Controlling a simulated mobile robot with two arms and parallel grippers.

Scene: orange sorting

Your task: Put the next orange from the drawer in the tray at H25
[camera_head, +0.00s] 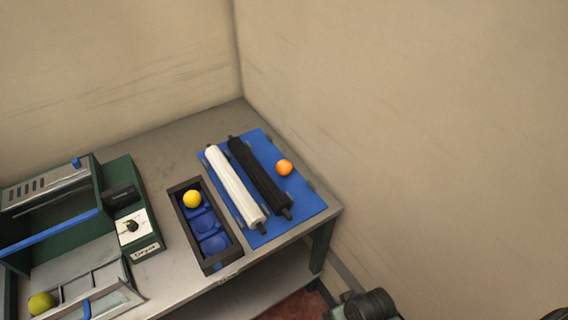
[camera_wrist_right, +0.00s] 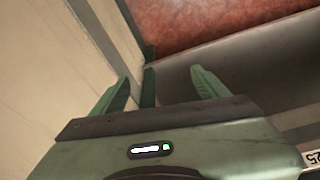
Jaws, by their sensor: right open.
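My right gripper (camera_wrist_right: 159,76) is open in the right wrist view, its two green fingers apart with nothing between them. In the head view a yellow-green ball (camera_head: 41,303) sits at the bottom left, in a grey open drawer-like bin (camera_head: 105,279). A dark-framed tray (camera_head: 178,223) with blue hollows stands on the table; a yellow ball (camera_head: 192,199) is in its far end and the nearer hollows look empty. An orange ball (camera_head: 285,167) lies on a blue mat (camera_head: 308,203). No H25 label is readable; a cut-off label (camera_wrist_right: 313,158) shows in the wrist view. My left gripper is not in view.
A white roller (camera_head: 235,187) and a black roller (camera_head: 259,177) lie on the mat, left of the orange ball. A green machine (camera_head: 122,178) with a knob stands left of the tray. Walls close off the back and right. Bare table (camera_head: 170,150) lies behind the tray.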

